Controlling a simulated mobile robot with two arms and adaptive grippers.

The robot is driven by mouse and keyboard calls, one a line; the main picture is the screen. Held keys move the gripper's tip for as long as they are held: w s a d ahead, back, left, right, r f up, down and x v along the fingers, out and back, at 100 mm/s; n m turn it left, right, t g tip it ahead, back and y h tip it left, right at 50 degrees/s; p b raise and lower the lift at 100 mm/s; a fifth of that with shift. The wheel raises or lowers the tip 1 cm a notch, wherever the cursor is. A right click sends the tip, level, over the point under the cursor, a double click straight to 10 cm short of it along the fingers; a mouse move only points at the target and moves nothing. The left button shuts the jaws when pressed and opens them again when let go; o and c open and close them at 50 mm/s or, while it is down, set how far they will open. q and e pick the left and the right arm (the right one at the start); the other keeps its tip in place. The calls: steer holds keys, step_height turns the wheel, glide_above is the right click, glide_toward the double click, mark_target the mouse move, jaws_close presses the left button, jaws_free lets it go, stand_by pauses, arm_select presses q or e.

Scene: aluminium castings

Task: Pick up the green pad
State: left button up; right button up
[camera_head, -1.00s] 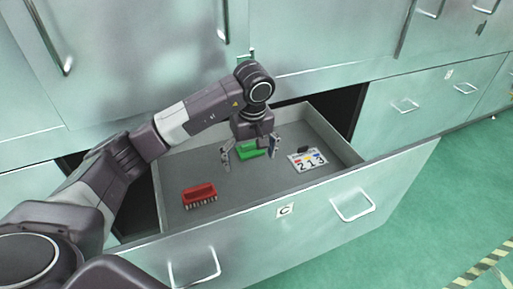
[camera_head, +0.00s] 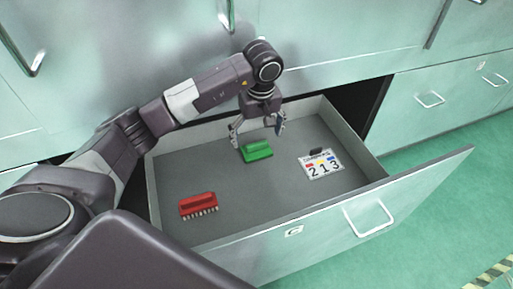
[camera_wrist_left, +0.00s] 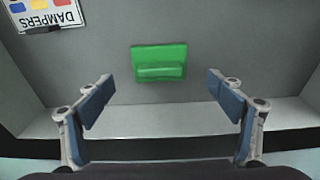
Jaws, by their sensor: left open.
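The green pad (camera_head: 257,151) lies flat on the floor of the open drawer, toward its back wall. It has a raised grip along its top. In the left wrist view the green pad (camera_wrist_left: 160,62) lies ahead of the fingers, centred between them and not touched. My left gripper (camera_head: 257,133) is open and empty above the drawer, just behind and over the pad. Both its fingers show wide apart in the left wrist view (camera_wrist_left: 166,100). My right gripper does not show.
A red brush (camera_head: 198,205) lies at the drawer's front left. A white number card (camera_head: 322,165) with a dark clip lies to the right of the pad. The drawer walls (camera_head: 352,143) rise around them. Cabinet fronts (camera_head: 330,40) stand close behind my arm.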

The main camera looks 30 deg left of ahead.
mark_target(257, 144)
arm_select(q)
steer(key=f, duration=0.4)
steer(key=shift+w+a+f, duration=0.15)
steer(key=shift+a+f, duration=0.05)
steer(key=shift+f, duration=0.3)
steer(key=shift+w, duration=0.1)
steer(key=c, duration=1.2)
steer(key=shift+c, duration=0.4)
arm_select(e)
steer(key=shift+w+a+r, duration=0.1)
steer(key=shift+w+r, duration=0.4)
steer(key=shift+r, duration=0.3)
arm_select(q)
steer(key=shift+r, duration=0.45)
steer(key=r, duration=0.6)
steer(key=shift+s+d+r, duration=0.15)
steer(key=shift+s+d, duration=0.2)
steer(key=shift+d, duration=0.05)
steer(key=s+d, duration=1.2)
steer(key=d, duration=0.2)
steer(key=shift+s, duration=0.3)
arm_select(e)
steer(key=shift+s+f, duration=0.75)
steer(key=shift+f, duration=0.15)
